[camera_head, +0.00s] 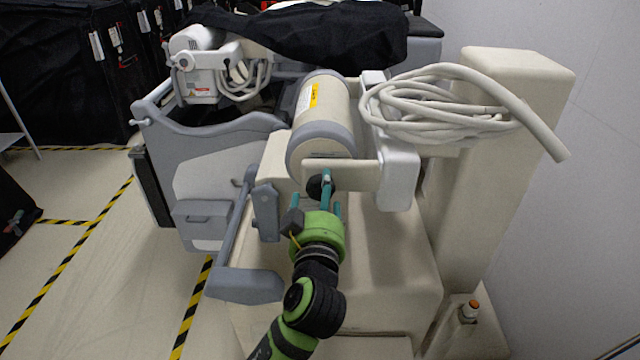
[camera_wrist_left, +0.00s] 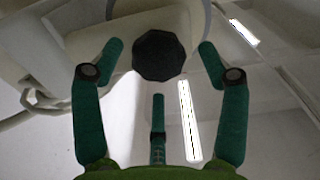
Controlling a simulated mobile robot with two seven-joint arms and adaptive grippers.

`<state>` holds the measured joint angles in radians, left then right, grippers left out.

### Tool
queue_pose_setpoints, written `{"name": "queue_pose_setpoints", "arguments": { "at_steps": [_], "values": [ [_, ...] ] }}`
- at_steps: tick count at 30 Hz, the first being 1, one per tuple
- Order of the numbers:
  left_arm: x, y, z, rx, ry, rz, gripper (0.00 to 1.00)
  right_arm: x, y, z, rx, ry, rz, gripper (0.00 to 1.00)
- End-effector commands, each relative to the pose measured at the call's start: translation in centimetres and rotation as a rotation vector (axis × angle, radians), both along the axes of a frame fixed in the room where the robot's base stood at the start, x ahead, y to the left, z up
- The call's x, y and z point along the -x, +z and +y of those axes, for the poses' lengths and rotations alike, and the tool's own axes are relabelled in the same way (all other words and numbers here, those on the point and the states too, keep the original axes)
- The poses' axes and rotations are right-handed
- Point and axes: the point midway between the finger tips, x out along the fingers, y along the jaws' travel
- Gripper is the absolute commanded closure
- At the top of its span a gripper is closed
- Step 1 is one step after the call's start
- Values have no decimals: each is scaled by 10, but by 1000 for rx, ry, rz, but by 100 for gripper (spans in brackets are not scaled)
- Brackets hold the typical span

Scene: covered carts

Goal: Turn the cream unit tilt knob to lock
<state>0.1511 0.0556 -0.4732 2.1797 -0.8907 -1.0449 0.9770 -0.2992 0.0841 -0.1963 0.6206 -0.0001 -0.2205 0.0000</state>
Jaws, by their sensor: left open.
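The tilt knob (camera_head: 315,187) is a black, many-sided knob on the cream unit (camera_head: 324,108), below its cylindrical head. In the left wrist view the knob (camera_wrist_left: 159,55) shows face-on near the top middle. My left gripper (camera_head: 322,186) is at the knob; in the left wrist view its teal fingers (camera_wrist_left: 160,52) stand open on either side of the knob, with visible gaps between. In the head view a finger partly hides the knob. Any lock marking is too small to make out. My right gripper is not in view.
A coiled pale cable (camera_head: 430,105) hangs on the cream unit beside a tall cream column (camera_head: 500,150). A grey cart (camera_head: 215,170) with a grey lever (camera_head: 240,285) stands at left. A dark cloth (camera_head: 330,35) covers the back. Open floor (camera_head: 95,270) lies at left.

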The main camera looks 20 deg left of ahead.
Motion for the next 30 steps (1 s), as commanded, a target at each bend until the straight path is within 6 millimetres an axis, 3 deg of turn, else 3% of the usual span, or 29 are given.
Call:
{"name": "queue_pose_setpoints", "arguments": {
  "at_steps": [6,14,18,30],
  "values": [
    [-17,0,4,-2,-1,1,25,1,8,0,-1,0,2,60],
    [-18,-1,5,-1,-2,1,25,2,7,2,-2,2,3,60],
    [-18,-1,5,-1,-1,1,81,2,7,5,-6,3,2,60],
    [-18,1,5,-35,1,8,81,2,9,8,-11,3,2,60]
  ]
}}
